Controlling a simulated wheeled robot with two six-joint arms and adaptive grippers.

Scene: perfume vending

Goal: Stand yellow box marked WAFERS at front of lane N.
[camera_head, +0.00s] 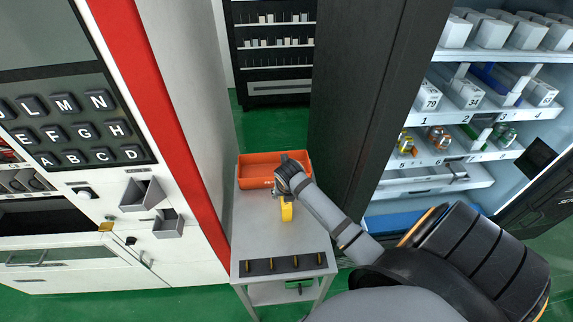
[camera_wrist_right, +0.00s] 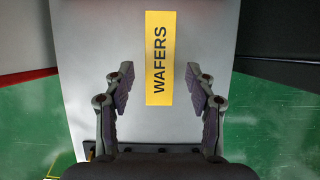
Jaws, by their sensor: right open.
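The yellow box marked WAFERS (camera_wrist_right: 159,58) lies between and ahead of my right gripper's fingers in the right wrist view, its lettering facing the camera. In the head view the box (camera_head: 287,211) is on the grey cart, partly hidden by my right gripper (camera_head: 283,192), which is above it. My right gripper also shows in the right wrist view (camera_wrist_right: 161,88), open, with a gap on either side of the box. Lane N cannot be picked out; an N key (camera_head: 100,100) shows on the lettered panel at the left. My left gripper is not in view.
An orange tray (camera_head: 255,183) sits at the back of the grey cart (camera_head: 250,232). A dark strip with several knobs (camera_head: 284,264) lies along its front edge. A lit cabinet with stocked shelves (camera_head: 484,105) stands at the right. The white machine (camera_head: 165,262) stands at the left.

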